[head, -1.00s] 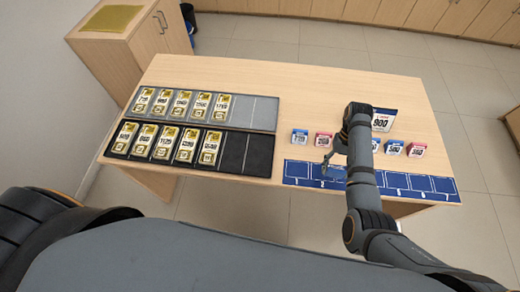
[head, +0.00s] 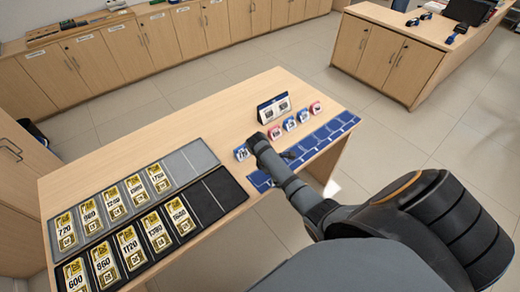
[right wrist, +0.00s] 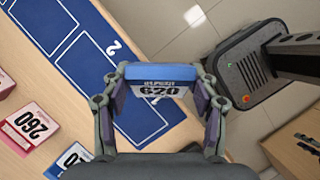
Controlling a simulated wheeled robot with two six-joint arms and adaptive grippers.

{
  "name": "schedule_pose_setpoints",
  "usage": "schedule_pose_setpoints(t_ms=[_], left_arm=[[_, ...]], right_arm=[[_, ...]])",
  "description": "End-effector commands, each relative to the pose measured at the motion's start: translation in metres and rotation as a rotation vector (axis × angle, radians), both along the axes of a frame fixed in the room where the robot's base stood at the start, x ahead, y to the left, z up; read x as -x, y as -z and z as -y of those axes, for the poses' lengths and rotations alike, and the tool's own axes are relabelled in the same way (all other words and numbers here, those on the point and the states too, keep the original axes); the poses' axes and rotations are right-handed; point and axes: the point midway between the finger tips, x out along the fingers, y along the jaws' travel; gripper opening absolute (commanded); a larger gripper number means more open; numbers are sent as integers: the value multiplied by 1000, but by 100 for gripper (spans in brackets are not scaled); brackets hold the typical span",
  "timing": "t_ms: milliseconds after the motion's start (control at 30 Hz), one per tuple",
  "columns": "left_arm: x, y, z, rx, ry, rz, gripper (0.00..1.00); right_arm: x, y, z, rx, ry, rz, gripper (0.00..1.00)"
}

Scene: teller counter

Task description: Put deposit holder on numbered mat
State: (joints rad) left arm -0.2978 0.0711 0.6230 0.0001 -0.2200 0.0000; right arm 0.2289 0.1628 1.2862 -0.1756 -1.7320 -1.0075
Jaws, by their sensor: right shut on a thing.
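My right gripper (right wrist: 160,96) is shut on a blue-topped deposit holder (right wrist: 160,74) marked 620. In the right wrist view it is held in front of the numbered mat (right wrist: 55,22), beside the slot marked 2; whether it touches the mat I cannot tell. In the head view my right gripper (head: 290,155) is small and dark over the blue mat (head: 328,132), and the held holder cannot be made out. A pink holder (right wrist: 33,126) marked 260 and a blue holder (right wrist: 74,158) stand beside the mat. My left gripper is not in view.
More small holders (head: 289,123) stand in a row behind the mat, near a white and blue sign (head: 273,108). A grey tray (head: 198,155) and a black tray (head: 229,187) hold gold cards at the left. The wooden counter's back (head: 215,110) is clear.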

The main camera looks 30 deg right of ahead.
Motion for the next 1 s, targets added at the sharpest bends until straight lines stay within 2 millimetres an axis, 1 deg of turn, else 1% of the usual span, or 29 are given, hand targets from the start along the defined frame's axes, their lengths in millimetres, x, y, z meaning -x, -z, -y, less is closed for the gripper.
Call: schedule_pose_setpoints(t_ms=[33, 100, 167, 200, 267, 300, 333, 400, 467, 500, 600, 700, 833, 967, 1000], left_arm=[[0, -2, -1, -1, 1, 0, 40], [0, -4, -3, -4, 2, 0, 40], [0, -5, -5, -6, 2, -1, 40], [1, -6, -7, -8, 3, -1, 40], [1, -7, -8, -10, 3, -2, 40], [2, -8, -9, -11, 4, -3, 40], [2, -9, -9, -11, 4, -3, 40], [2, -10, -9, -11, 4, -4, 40], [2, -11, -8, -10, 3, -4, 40], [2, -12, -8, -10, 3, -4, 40], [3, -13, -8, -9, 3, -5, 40], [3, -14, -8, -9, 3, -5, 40], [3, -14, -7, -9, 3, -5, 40], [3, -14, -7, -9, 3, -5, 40], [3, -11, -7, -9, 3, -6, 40]], right_arm=[[5, -4, 21, 9, -136, 0, 28], [7, -11, 44, 8, -356, -1, 28], [8, -18, 61, 10, -548, -1, 28], [8, -24, 71, 10, -681, -3, 28], [9, -34, 84, 10, -888, -6, 28], [10, -42, 90, 9, -1031, -8, 28], [10, -47, 94, 8, -1138, -9, 28], [9, -59, 98, 4, -1368, -11, 28], [9, -68, 98, 1, -1549, -14, 28], [9, -74, 97, -1, -1663, -12, 28], [9, -88, 90, -3, -1926, -12, 28], [9, -96, 81, -6, -2127, -6, 28], [9, -101, 73, -7, -2256, 1, 28], [9, -102, 71, -6, -2287, 1, 28], [8, -100, 70, -6, -2286, 3, 28]])
